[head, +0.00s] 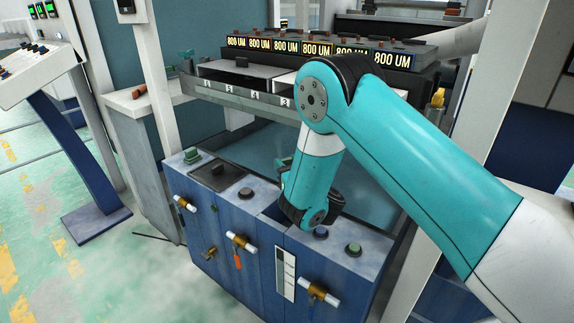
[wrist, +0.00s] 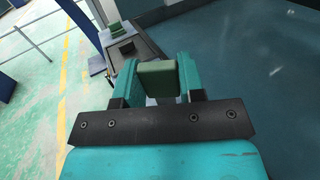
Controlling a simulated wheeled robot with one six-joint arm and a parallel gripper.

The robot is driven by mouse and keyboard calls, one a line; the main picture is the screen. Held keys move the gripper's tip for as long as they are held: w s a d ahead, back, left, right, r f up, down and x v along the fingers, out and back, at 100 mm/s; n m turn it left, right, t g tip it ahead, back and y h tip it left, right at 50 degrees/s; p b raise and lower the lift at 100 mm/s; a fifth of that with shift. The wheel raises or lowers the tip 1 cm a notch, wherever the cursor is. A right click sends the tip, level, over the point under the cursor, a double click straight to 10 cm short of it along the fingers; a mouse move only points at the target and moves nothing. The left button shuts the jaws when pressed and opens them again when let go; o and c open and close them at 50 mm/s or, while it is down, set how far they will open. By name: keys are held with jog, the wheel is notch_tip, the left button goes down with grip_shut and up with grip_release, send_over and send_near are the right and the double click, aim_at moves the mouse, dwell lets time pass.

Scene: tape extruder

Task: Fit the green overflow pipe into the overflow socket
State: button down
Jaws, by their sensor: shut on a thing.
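In the wrist view my gripper (wrist: 157,72) is shut on a green block-like piece, which I take to be the green overflow pipe (wrist: 158,82). Only its near end shows between the two teal fingers; its lower part is hidden. In the head view my forearm and wrist cover most of the gripper and the pipe, over the blue tank unit (head: 225,225). I cannot tell which opening is the overflow socket. A dark rectangular recess (head: 273,212) shows in the tank top just left of my wrist. I see no contact between pipe and tank.
The tank top carries a green cap (head: 192,156), a black block on a dark plate (head: 217,168), a dark round knob (head: 245,193) and another green knob (head: 353,249). A shelf with "800 UM" labels (head: 317,50) stands behind. White posts flank the tank.

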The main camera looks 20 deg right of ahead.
jog(key=shift+f, duration=0.1)
dwell(0.8)
jog(key=shift+f+b, duration=0.35)
jog(key=shift+b, duration=0.2)
jog(key=shift+f+b, duration=4.7)
jog(key=shift+f, duration=0.2)
jog(key=shift+r, duration=0.1)
jog(key=shift+r+p, duration=5)
jog(key=shift+p, duration=0.3)
